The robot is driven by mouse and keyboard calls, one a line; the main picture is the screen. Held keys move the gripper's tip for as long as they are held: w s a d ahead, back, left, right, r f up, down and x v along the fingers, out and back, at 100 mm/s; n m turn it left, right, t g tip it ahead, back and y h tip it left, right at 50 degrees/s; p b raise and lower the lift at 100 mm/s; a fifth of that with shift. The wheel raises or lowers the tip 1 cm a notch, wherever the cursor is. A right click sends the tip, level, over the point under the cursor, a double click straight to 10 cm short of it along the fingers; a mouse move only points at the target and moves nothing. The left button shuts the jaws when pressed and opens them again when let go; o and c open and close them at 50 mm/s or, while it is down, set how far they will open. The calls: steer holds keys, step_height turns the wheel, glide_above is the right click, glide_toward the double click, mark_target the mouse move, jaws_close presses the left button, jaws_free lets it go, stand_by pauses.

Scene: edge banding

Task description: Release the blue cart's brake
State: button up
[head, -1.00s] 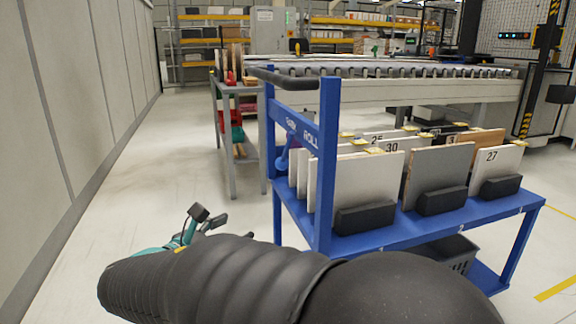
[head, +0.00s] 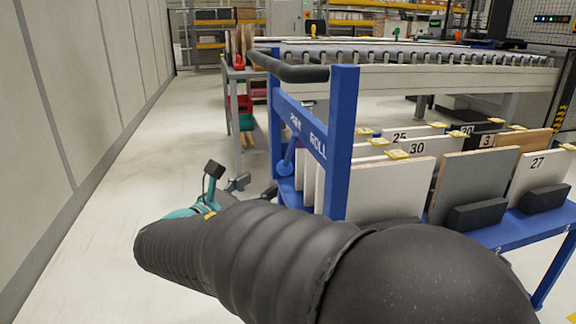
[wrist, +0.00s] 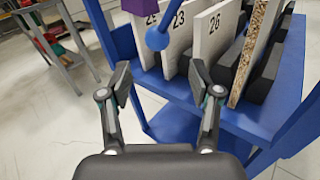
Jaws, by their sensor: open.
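The blue cart (head: 345,130) stands ahead, with blue posts, a dark push bar and a shelf of upright panels. A blue lever with a ball end (head: 285,167) hangs at its near end, just left of the front post. In the wrist view the blue ball (wrist: 157,39) shows at the top centre, beside a purple piece (wrist: 139,5). My gripper (wrist: 160,78) is open and empty, its fingers apart. The ball lies beyond the fingertips, roughly between them in the picture and not touched. In the head view my arm hides the cart's lower part and most of the gripper.
A roller conveyor (head: 430,75) runs behind. A grey rack with red bins (head: 240,103) stands further back. Clear floor lies left, up to the wall (head: 70,110).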

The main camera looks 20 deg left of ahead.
mark_target(280, 171)
steer(key=x, duration=1.1)
steer(key=shift+w+a+f+b, duration=0.1)
steer(key=shift+a+b, duration=0.1)
steer(key=shift+b, duration=0.2)
jaws_close()
